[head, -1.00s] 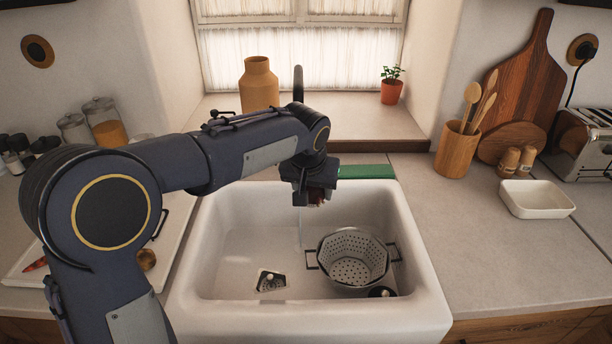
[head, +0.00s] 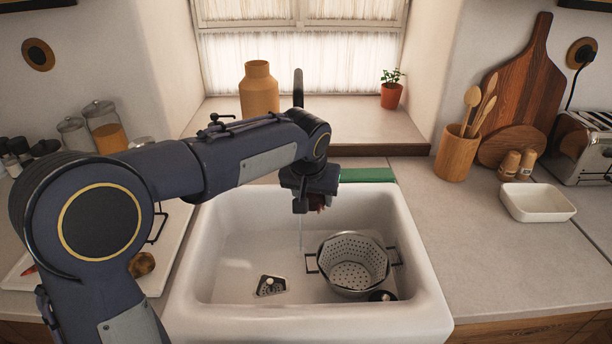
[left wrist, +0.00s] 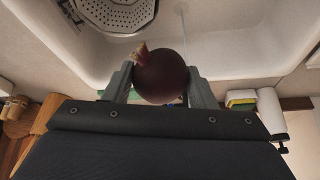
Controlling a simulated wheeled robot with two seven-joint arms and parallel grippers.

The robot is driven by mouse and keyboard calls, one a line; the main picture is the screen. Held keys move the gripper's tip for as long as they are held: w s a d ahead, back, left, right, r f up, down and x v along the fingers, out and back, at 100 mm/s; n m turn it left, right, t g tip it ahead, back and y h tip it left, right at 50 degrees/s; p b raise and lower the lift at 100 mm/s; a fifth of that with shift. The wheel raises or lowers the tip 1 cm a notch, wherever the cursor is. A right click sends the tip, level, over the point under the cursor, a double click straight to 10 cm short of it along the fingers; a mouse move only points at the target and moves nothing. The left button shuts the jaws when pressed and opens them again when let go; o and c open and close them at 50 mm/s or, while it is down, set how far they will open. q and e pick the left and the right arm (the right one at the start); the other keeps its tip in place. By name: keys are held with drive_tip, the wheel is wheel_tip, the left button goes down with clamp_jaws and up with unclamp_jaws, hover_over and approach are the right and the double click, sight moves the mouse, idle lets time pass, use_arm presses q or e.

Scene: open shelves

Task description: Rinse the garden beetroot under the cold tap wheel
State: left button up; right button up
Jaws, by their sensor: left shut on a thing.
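My left gripper (head: 313,196) is shut on the dark red beetroot (left wrist: 162,77), over the back part of the white sink (head: 228,243). In the left wrist view the beetroot is a round root between the two fingers, with a pale reddish stub at its upper left. In the head view only a bit of the beetroot (head: 319,203) shows below the gripper. A thin stream of water (head: 301,232) falls into the sink just left of the gripper; it also shows in the left wrist view (left wrist: 182,25). The tap's dark spout (head: 298,88) rises behind my arm. The tap wheels are not clearly seen.
A white dish (head: 537,202) stands on the right counter. A tray with vegetables lies left, partly hidden.

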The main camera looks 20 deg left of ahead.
idle(0.4)
use_arm(q)
drive_tip(key=s+d+r+p, duration=0.1)
drive_tip(key=s+r, duration=0.3)
drive_tip(key=shift+s+d, duration=0.25)
drive_tip(key=shift+s, duration=0.15)
idle(0.7)
